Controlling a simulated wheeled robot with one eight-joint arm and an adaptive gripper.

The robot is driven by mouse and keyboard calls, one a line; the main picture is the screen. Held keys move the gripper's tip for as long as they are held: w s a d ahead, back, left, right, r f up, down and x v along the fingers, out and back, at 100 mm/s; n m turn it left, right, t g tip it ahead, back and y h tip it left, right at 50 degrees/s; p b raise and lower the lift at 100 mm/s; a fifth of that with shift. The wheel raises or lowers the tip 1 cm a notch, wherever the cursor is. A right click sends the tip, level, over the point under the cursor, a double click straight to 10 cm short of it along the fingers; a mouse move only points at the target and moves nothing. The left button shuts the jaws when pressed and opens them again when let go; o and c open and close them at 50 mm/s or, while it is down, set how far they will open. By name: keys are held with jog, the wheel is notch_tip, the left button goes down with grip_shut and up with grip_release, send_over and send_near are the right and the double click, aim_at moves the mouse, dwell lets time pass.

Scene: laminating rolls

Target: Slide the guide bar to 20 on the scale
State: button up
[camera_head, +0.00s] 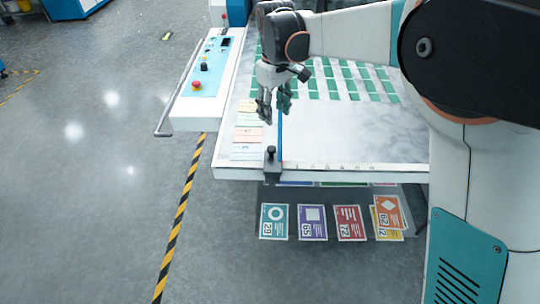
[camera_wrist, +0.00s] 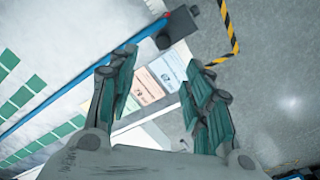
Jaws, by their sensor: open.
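The guide bar (camera_head: 281,138) is a thin blue bar running back across the white table, with a dark block and knob (camera_head: 272,165) at the table's front edge. In the wrist view the blue bar (camera_wrist: 95,78) runs diagonally at upper left, its dark block (camera_wrist: 208,22) and round knob (camera_wrist: 163,41) at the top. The scale (camera_head: 335,167) lies along the front edge, right of the block; its numbers are too small to read. My gripper (camera_head: 275,112) is open and empty above the table, behind the knob; its spread fingers also show in the wrist view (camera_wrist: 162,68).
Several coloured cards (camera_head: 247,135) lie on the table's left part. Green strips (camera_head: 345,82) cover its back. A control panel (camera_head: 205,72) with a red button and a rail stands at left. More cards (camera_head: 312,222) show below the front edge.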

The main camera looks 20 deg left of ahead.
aim_at(272, 148)
jog(key=f+b, duration=0.1)
jog(key=f, duration=0.3)
jog(key=f+b, duration=0.2)
jog(key=f, duration=0.3)
jog(key=f+b, duration=0.1)
jog(key=f, duration=0.4)
jog(key=shift+s+a+f, duration=0.2)
jog(key=shift+a, duration=0.15)
jog(key=shift+d, duration=0.1)
grip_shut()
